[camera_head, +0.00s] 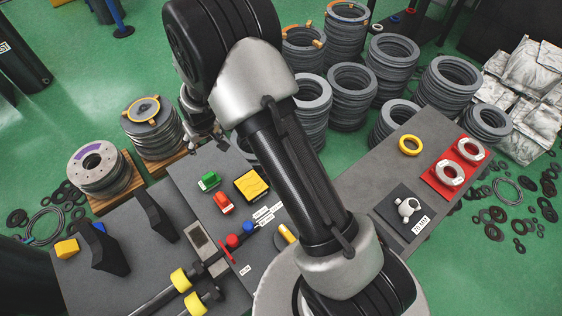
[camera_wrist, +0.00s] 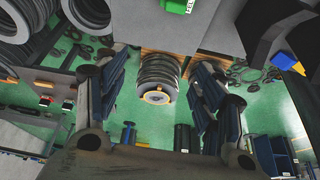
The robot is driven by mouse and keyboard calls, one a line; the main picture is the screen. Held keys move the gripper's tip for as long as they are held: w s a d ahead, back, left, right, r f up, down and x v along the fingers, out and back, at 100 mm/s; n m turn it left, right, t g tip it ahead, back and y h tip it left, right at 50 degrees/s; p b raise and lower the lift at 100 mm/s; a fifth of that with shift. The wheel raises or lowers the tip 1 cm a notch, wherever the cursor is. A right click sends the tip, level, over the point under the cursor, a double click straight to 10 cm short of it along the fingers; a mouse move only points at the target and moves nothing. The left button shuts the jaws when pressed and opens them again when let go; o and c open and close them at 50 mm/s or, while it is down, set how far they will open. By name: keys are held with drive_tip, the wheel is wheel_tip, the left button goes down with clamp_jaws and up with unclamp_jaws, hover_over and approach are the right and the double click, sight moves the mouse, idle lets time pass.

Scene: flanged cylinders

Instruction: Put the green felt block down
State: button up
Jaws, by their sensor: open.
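The green felt block (camera_head: 208,181) rests on the dark grey table, near its back edge and left of my arm. A red block (camera_head: 223,203) lies just in front of it. In the wrist view the green block (camera_wrist: 174,6) shows at the top edge, partly cut off, with a white label. My gripper (camera_head: 205,134) is beyond the table's back edge, apart from the block and partly hidden by my arm. In the wrist view my gripper (camera_wrist: 160,66) has its fingers spread wide with nothing between them.
A yellow box (camera_head: 251,185) stands right of the green block. Stacks of grey rings stand behind the table, one (camera_head: 152,127) on a wooden pallet. Black brackets (camera_head: 156,215) and a bar with yellow collars (camera_head: 180,280) occupy the table's left and front. A second table (camera_head: 375,180) lies right.

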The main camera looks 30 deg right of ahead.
drive_tip(key=s+d+r+m, duration=0.1)
drive_tip(key=s+d+r, duration=0.2)
drive_tip(key=s+r, duration=0.65)
drive_tip(key=s+d+r, duration=0.3)
drive_tip(key=s+r, duration=0.2)
drive_tip(key=r, duration=0.9)
drive_tip(key=s+d+r, duration=0.1)
drive_tip(key=s+r, duration=0.1)
drive_tip(key=s, duration=0.8)
drive_tip(key=s+d+r, duration=0.2)
drive_tip(key=s, duration=0.8)
drive_tip(key=shift+s+r+m+h, duration=0.3)
drive_tip(key=shift+m+h, duration=0.1)
drive_tip(key=shift+o, duration=0.4)
drive_tip(key=shift+w+d, duration=0.1)
drive_tip(key=shift+w, duration=0.05)
